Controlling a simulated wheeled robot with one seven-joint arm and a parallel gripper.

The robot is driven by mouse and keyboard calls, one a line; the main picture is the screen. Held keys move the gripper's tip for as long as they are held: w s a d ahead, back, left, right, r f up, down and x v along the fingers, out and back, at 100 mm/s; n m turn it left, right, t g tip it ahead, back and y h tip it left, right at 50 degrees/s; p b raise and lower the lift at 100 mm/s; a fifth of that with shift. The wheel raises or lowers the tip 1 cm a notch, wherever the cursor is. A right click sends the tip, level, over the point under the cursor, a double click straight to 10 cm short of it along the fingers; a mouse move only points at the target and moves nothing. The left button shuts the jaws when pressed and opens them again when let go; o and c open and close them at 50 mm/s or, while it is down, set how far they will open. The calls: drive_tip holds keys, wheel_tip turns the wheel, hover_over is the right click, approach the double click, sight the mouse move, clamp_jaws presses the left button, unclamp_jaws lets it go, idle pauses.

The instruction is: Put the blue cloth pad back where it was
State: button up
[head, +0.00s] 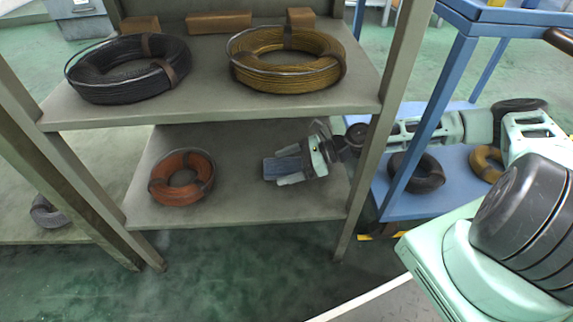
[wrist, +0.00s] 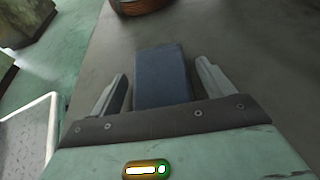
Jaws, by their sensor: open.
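The blue cloth pad (head: 281,168) is on the lower shelf (head: 235,205) of the rack, right of the orange coil. My gripper (head: 287,167) reaches in from the right, low over this shelf, with its fingers open on either side of the pad. In the wrist view the pad (wrist: 162,76) lies between the two fingers of my gripper (wrist: 161,70), with a gap at each side. Its near end is hidden by the gripper body. I cannot tell whether its whole underside rests on the shelf.
An orange wire coil (head: 182,177) sits left on the lower shelf. The upper shelf (head: 205,103) above holds a black coil (head: 128,68) and a yellow coil (head: 287,57). A rack post (head: 385,125) stands close to my arm. A blue cart (head: 440,90) stands at right.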

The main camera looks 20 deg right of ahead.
drive_tip(key=shift+r, duration=0.2)
drive_tip(key=p+v, duration=0.4)
drive_tip(key=v, duration=0.8)
